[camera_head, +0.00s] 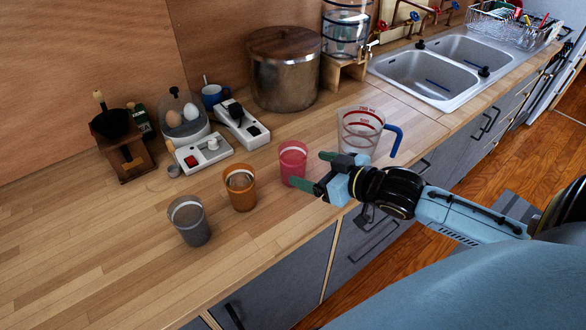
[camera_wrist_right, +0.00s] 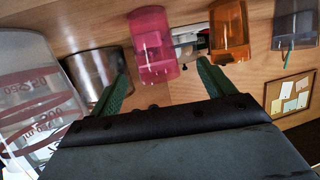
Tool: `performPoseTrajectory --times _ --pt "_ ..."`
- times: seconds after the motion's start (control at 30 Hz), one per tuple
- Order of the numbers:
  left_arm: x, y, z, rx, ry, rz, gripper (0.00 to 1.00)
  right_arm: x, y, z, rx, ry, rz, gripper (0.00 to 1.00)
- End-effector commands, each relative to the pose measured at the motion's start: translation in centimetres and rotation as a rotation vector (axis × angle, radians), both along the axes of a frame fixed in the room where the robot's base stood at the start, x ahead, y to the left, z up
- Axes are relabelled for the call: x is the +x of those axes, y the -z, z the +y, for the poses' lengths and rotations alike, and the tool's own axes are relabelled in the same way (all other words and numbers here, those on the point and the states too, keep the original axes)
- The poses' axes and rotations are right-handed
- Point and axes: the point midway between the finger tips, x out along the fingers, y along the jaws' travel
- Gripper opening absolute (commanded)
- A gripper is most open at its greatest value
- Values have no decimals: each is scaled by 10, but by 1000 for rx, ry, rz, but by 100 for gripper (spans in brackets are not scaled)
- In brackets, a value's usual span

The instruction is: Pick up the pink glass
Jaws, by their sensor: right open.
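The pink glass (camera_head: 293,162) stands upright on the wooden counter, the rightmost of a row of three small glasses in the head view. My right gripper (camera_head: 312,172) is beside its right side, with its green fingers pointing toward it. The fingers are open and nothing is between them. In the right wrist view the pink glass (camera_wrist_right: 153,45) appears ahead of the open right gripper (camera_wrist_right: 160,80), beyond the fingertips and between their lines. I cannot tell whether a finger touches it. My left gripper is not in view.
An orange glass (camera_head: 240,189) and a grey glass (camera_head: 189,221) stand left of the pink one. A clear measuring jug (camera_head: 359,132) with a blue handle stands close behind my right gripper. Power strips (camera_head: 203,152) and a metal pot (camera_head: 285,75) are farther back. The counter's left is clear.

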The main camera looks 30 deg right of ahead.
Motion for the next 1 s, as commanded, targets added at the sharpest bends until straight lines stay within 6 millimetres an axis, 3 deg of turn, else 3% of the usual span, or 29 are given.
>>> performPoseTrajectory --times 0.1,0.43,0.7,1.0 --pt "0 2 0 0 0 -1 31 14 5 3 1 1 -3 82" --pt "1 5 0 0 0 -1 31 30 12 6 0 1 -1 82" --pt "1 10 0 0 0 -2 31 61 27 10 0 1 -2 82" --pt "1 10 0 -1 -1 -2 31 70 31 13 -1 0 1 82"
